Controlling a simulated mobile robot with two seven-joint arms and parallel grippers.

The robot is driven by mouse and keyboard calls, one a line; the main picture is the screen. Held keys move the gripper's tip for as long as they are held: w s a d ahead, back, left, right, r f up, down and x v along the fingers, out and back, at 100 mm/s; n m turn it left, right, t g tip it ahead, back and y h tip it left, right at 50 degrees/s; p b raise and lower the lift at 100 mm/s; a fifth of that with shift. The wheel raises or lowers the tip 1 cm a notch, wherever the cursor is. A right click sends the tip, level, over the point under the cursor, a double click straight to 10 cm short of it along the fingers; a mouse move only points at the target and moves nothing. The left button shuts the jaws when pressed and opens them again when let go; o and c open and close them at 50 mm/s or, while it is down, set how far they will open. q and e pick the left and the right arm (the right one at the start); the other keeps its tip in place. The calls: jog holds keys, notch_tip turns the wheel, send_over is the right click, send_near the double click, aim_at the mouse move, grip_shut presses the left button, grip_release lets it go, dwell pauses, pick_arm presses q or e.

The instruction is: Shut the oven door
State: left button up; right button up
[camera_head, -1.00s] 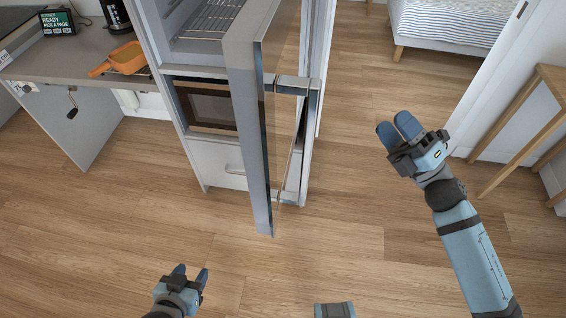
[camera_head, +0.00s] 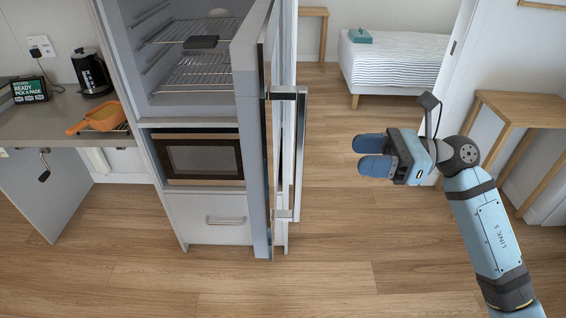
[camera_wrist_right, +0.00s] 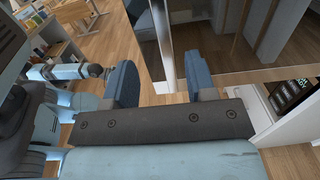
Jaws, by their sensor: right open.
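The oven door (camera_head: 266,150) stands swung open, nearly edge-on in the head view, with an upright metal bar handle (camera_head: 300,150) on its right face. It belongs to a tall grey cabinet whose upper cavity with wire racks (camera_head: 195,68) is exposed. My right gripper (camera_head: 370,156) is open and empty, to the right of the handle and apart from it, fingers pointing left. In the right wrist view its two fingers (camera_wrist_right: 160,80) are spread before a dark reflective panel (camera_wrist_right: 235,45). My left gripper is out of the head view; a blue arm shows left in the wrist view, its jaws unclear.
A drawer (camera_head: 212,222) and a lower glass-fronted appliance (camera_head: 203,158) sit under the cavity. A counter (camera_head: 40,125) with an orange pan (camera_head: 103,117) is at left. A wooden table (camera_head: 510,105) stands at right, a bed (camera_head: 392,60) behind. Floor in front is clear.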

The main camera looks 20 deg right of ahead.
jog(key=p+x, duration=0.3)
jog(key=x, duration=1)
jog(key=shift+w+a, duration=0.2)
jog(key=shift+a, duration=0.15)
jog(key=shift+c, duration=0.2)
grip_shut()
